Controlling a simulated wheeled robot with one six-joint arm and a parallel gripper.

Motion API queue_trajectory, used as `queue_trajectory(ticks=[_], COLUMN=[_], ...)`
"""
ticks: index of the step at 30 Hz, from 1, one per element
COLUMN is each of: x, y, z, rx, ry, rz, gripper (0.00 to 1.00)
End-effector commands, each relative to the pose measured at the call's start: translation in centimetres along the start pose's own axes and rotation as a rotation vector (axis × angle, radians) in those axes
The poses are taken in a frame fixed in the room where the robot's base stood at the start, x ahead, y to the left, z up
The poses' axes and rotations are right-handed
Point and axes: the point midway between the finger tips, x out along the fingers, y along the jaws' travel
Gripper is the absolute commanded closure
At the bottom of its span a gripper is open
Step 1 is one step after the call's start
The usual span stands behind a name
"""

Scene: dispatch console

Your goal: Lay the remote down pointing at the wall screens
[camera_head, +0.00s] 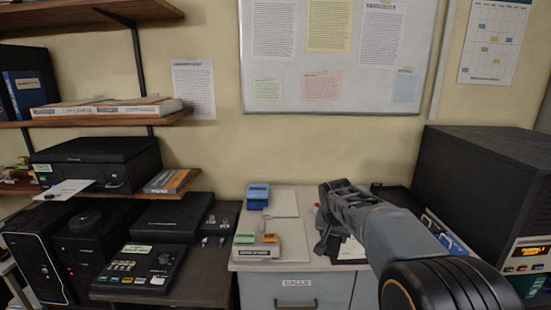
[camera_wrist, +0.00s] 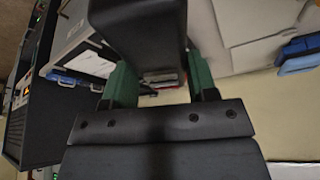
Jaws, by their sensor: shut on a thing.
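My gripper (camera_head: 326,232) is over the right part of the pale cabinet top in the head view, with my arm reaching in from the lower right. In the wrist view its two green finger pads (camera_wrist: 160,84) are on either side of a dark, blocky thing, which I take to be the remote (camera_wrist: 138,32). It is held, and its buttons and pointing end cannot be made out. In the head view the remote is hidden or cannot be told from the dark gripper. No wall screens show in either view.
The cabinet top (camera_head: 285,254) holds a blue box (camera_head: 258,192) and a box with green and orange labels (camera_head: 257,246). A large black cabinet (camera_head: 480,185) stands at right. A black keypad console (camera_head: 140,268) is at left. A whiteboard (camera_head: 335,90) hangs behind.

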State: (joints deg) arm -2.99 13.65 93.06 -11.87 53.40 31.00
Motion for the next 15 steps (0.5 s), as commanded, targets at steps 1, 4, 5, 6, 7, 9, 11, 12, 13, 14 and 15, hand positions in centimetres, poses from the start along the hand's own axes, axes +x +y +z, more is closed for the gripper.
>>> queue_trajectory(ticks=[1,4,5,6,7,9,11,12,13,14,15], x=[0.0,1.4,1.7,2.2,2.5,3.3,4.0,4.4,4.7,5.0,5.4], y=[0.0,-0.1,-0.1,0.0,0.0,0.1,0.2,0.3,0.4,0.5,0.6], z=[-0.1,0.1,0.4,0.8,1.1,1.8,2.5,2.9,3.4,3.8,4.2], rx=[0.0,-0.019,-0.022,-0.027,-0.031,-0.039,-0.047,-0.052,-0.056,-0.059,-0.064], ry=[0.001,-0.003,-0.003,-0.003,-0.003,-0.003,-0.003,-0.001,-0.003,-0.001,-0.001], rz=[0.0,-0.006,-0.007,-0.01,-0.011,-0.015,-0.018,-0.021,-0.021,-0.023,-0.025], gripper=[0.78,0.78,0.78,0.78,0.78,0.78,0.78,0.78,0.78,0.78,0.78])
